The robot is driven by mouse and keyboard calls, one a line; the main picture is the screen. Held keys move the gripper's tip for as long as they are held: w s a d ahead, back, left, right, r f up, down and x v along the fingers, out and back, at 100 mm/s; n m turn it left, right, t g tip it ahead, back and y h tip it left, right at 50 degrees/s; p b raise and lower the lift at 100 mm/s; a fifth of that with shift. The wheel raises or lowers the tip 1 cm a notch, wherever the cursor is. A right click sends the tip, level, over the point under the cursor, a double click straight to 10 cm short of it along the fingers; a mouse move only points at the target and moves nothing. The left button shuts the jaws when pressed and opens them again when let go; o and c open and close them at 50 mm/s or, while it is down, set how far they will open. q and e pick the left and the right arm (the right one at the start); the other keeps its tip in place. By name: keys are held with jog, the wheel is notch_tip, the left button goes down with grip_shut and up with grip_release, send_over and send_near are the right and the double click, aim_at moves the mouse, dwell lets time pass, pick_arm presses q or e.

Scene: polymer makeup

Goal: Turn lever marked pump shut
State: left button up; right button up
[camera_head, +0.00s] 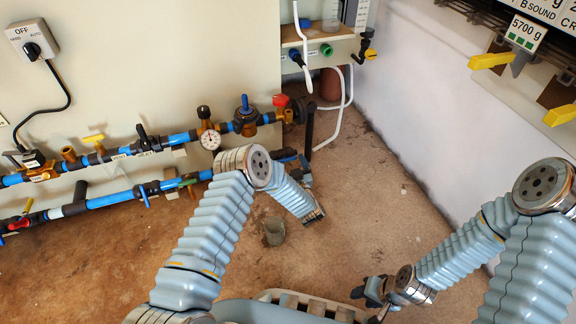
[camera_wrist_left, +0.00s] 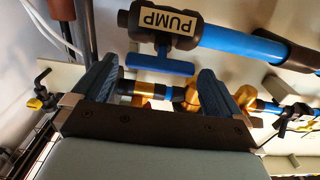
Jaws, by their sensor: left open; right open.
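The valve marked PUMP (camera_wrist_left: 166,24) shows at the top of the left wrist view, a black body on a blue pipe. Its blue lever (camera_wrist_left: 160,64) sticks out below the body in that view and lies roughly along the pipe. My left gripper (camera_wrist_left: 158,70) is open, with one dark blue finger on each side of the lever. I cannot tell whether either finger touches it. In the head view my left arm largely hides this valve at the right end of the lower pipe. My right gripper (camera_head: 372,291) is open and empty, low on the right, away from the pipes.
Two blue pipes with several valves and a gauge (camera_head: 210,139) run along the wall. A small grey cup (camera_head: 275,232) stands on the brown floor. A control box (camera_head: 32,39) is at upper left. A shelf with yellow levers (camera_head: 490,61) is at upper right.

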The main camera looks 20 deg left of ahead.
pick_arm(q)
jog(key=shift+w+a, duration=0.2)
jog(key=shift+w, duration=0.05)
jog(key=c, duration=0.8)
jog(key=shift+c, duration=0.2)
